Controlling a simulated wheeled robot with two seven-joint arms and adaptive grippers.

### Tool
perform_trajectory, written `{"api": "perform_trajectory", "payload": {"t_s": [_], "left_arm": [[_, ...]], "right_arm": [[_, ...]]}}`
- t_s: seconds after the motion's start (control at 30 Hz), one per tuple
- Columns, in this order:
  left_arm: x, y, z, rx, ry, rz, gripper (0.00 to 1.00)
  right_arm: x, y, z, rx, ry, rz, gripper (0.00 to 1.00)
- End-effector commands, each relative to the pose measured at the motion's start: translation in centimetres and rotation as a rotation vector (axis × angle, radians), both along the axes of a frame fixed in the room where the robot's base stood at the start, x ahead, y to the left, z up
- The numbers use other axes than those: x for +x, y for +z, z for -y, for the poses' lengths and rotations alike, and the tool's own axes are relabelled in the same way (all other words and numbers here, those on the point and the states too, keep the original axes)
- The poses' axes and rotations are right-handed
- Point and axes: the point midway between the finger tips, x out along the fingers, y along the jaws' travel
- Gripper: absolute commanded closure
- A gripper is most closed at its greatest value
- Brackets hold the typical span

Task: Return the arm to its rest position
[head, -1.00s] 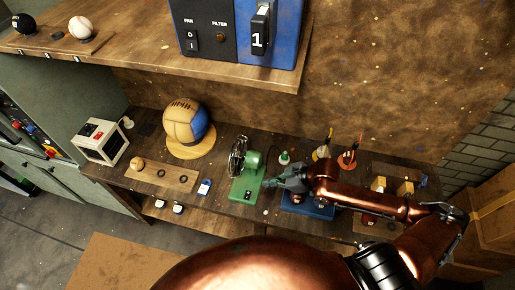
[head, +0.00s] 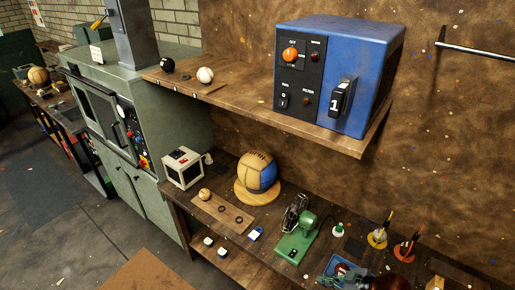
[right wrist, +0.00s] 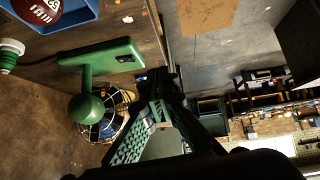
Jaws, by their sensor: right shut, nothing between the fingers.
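My right gripper (head: 328,281) shows at the bottom edge of the head view, in front of a blue tray (head: 343,265). Its fingers (right wrist: 162,88) are shut and empty in the right wrist view. A green desk fan (head: 307,222) stands on the bench just beyond the gripper. The fan (right wrist: 88,107) also shows beside the fingers in the wrist view, and I cannot tell the exact gap. Most of my right arm is below the head view. My left gripper is not in view.
The blue tray holds a dark red ball (right wrist: 38,8) in the wrist view. A two-coloured ball (head: 257,171) sits on a round wooden stand. A blue box (head: 368,65) stands on the upper shelf (head: 240,98). Open floor (head: 80,225) lies at the left.

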Motion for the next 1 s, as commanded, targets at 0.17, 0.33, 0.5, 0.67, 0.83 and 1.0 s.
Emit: {"api": "perform_trajectory", "payload": {"t_s": [0.17, 0.33, 0.5, 0.67, 0.83, 1.0], "left_arm": [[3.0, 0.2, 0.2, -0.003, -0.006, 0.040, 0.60], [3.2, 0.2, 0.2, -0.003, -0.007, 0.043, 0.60], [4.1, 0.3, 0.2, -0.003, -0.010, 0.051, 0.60], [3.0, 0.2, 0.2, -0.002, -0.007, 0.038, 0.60], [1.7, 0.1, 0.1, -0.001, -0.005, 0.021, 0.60], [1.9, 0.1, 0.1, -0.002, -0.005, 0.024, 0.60]], "right_arm": [[-0.3, -0.4, -0.4, 0.001, -0.009, -0.002, 1.00], [-0.7, -1.0, -0.6, -0.004, -0.032, -0.003, 1.00], [-1.3, -1.7, -0.9, -0.010, -0.070, -0.008, 1.00], [-2.1, -2.6, -0.7, -0.020, -0.133, -0.019, 1.00], [-3.7, -4.1, 0.6, -0.044, -0.264, -0.052, 1.00], [-7.3, -6.4, 4.3, -0.093, -0.493, -0.139, 1.00]]}}
